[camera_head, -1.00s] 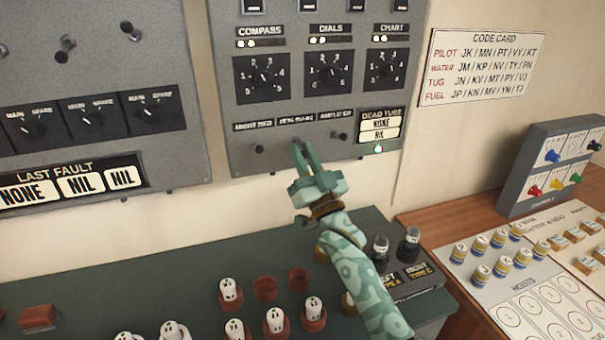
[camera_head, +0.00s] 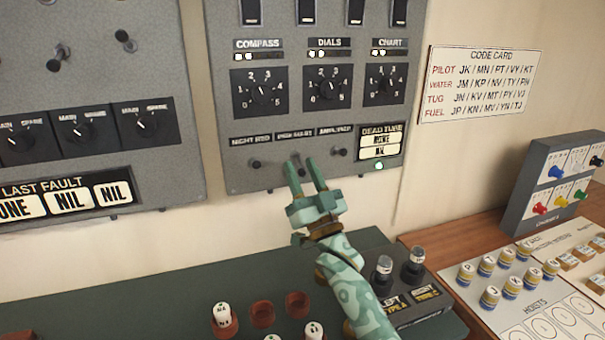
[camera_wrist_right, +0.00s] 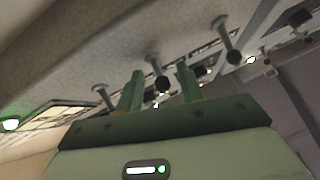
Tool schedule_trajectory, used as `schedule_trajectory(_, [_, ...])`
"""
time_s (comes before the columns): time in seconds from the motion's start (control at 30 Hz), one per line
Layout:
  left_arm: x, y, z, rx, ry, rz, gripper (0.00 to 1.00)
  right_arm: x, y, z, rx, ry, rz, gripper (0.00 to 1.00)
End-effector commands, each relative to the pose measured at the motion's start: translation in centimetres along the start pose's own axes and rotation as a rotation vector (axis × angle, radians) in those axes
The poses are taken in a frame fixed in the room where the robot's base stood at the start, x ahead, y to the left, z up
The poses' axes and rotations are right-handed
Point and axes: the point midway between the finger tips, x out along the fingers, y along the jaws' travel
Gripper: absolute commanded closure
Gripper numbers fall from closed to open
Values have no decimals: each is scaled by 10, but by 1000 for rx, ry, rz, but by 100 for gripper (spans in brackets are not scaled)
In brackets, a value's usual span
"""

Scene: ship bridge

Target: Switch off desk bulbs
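A grey wall panel (camera_head: 230,120) carries dials labelled COMPASS (camera_head: 262,92), DIALS (camera_head: 328,87) and CHART (camera_head: 384,84). Below them is a row of toggle levers: one under NIGHT RED (camera_head: 254,165), a middle one (camera_head: 296,158) and one at the right (camera_head: 341,152). My right gripper (camera_head: 302,165) is open and empty, its two fingers pointing up at the middle lever. In the right wrist view, a lever (camera_wrist_right: 158,75) shows between the open fingers (camera_wrist_right: 160,90); I cannot tell if they touch it. My left gripper is not in view.
A DEAD TUBE display (camera_head: 381,147) with a lit green lamp (camera_head: 379,166) is right of the levers. A two-bulb tester (camera_head: 405,285) and a wooden desk with pegs (camera_head: 490,297) stand at right.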

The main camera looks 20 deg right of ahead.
Motion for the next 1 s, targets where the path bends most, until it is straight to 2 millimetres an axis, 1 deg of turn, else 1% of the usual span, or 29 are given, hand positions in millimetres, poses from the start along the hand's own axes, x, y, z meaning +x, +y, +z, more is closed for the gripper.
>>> schedule_trajectory(0.13, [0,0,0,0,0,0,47,-1,0,0,0,-1,0,62])
schedule_trajectory(0.23, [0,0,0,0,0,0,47,-9,0,1,0,-2,0,62])
schedule_trajectory(0.5, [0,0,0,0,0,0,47,-58,0,2,1,-3,1,62])
schedule_trajectory(0.6, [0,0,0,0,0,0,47,-70,0,1,0,-2,0,62])
schedule_trajectory(0.73, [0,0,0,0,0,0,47,-75,0,1,1,-1,0,62])
schedule_trajectory(1.0, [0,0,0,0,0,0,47,-75,0,1,0,0,0,62])
